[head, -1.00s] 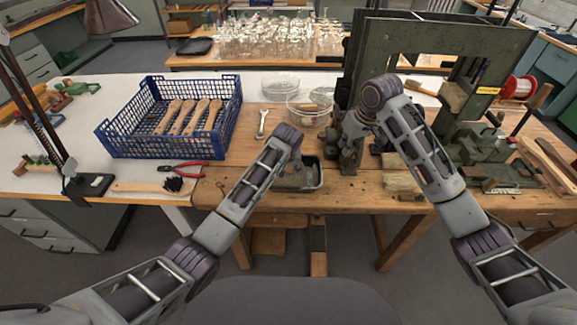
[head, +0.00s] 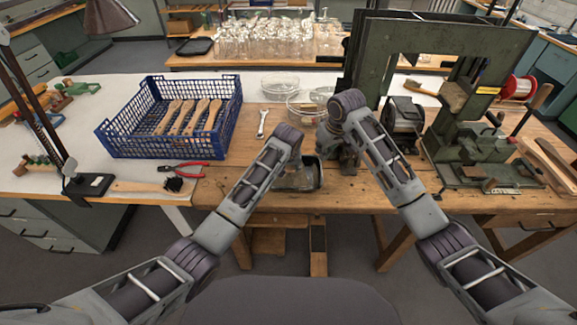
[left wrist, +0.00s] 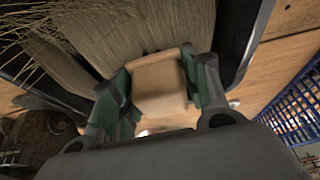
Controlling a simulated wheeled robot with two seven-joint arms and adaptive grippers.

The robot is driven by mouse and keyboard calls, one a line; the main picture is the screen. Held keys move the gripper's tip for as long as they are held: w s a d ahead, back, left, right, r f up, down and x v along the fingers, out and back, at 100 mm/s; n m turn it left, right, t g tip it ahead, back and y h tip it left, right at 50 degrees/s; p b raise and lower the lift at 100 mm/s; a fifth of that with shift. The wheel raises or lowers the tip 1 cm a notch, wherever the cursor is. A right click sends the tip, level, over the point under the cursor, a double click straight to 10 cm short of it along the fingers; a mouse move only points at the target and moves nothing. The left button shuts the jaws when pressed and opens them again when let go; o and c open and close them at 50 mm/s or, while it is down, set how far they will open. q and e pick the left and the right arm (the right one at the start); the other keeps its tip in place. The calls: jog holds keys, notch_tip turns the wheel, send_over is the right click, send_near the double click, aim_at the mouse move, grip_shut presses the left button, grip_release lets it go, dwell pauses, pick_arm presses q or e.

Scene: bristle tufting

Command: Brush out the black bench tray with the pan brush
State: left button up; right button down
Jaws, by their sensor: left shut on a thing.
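The black bench tray (head: 319,174) sits near the front edge of the wooden bench, partly hidden behind my left arm in the head view. Its dark wall (left wrist: 243,35) also shows in the left wrist view. My left gripper (left wrist: 158,80) is shut on the wooden block of the pan brush (left wrist: 150,22). The brush's long pale bristles spread between the tray walls; whether they touch its floor is hidden. My right gripper (head: 338,152) hangs over the bench just right of and behind the tray, apart from it; its jaws are too obscured to read.
A blue crate (head: 118,143) with several wooden handles stands at left. Red pliers (head: 190,168) and a black-tufted brush (head: 150,186) lie before it.

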jog(key=shift+f, duration=0.15)
send_over(320, 171)
jog(key=shift+f, duration=2.35)
jog(key=shift+f, duration=1)
dwell(0.6)
pick_arm(q)
jog(key=shift+f, duration=1)
dwell(1.0)
jog(key=shift+s, duration=0.2)
jog(key=shift+s, duration=1.65)
jog(key=shift+w, duration=0.15)
